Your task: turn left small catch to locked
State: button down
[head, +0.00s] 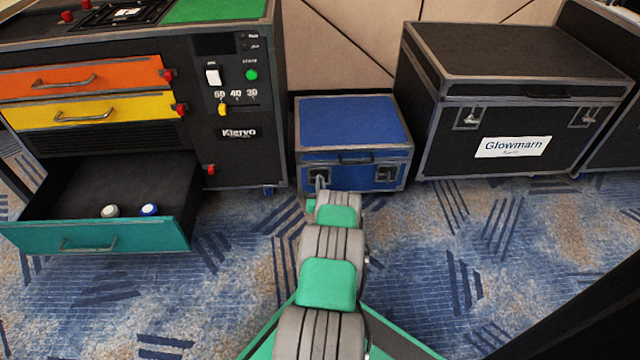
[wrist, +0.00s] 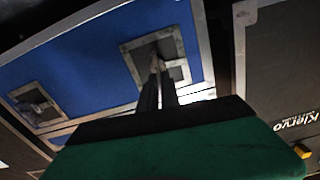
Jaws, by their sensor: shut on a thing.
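The small blue case (head: 350,122) stands on the carpet, lid closed. Its right catch (head: 387,174) is in plain view on the front. The left small catch sits at the left end of the front, mostly hidden behind my gripper (head: 319,182). In the wrist view, my gripper (wrist: 158,72) reaches into the catch's metal recess plate (wrist: 135,55), its fingers shut on the left small catch. The fingers cover most of the catch, so its turn position cannot be told. The other catch (wrist: 36,103) shows at the left of the wrist view.
A black cabinet (head: 238,170) stands left of the blue case, with its teal drawer (head: 130,238) pulled out, holding two small round items. A large black case (head: 535,55) labelled Glowmarn stands to the right. Patterned carpet (head: 450,290) lies clear in front.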

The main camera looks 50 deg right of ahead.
jog(key=m, duration=0.4)
jog(key=shift+s+d, duration=0.15)
jog(key=shift+s+d+f+m, duration=0.1)
jog(key=shift+f+m, duration=0.15)
jog(key=shift+m, duration=1.9)
jog(key=shift+s+d+f+m, duration=0.1)
jog(key=shift+f+m, duration=0.1)
jog(key=shift+m, duration=1.9)
jog(key=shift+s+d+f+m, duration=0.1)
jog(key=shift+f+m, duration=0.15)
jog(key=shift+m, duration=1.9)
jog(key=c, duration=1.6)
grip_release()
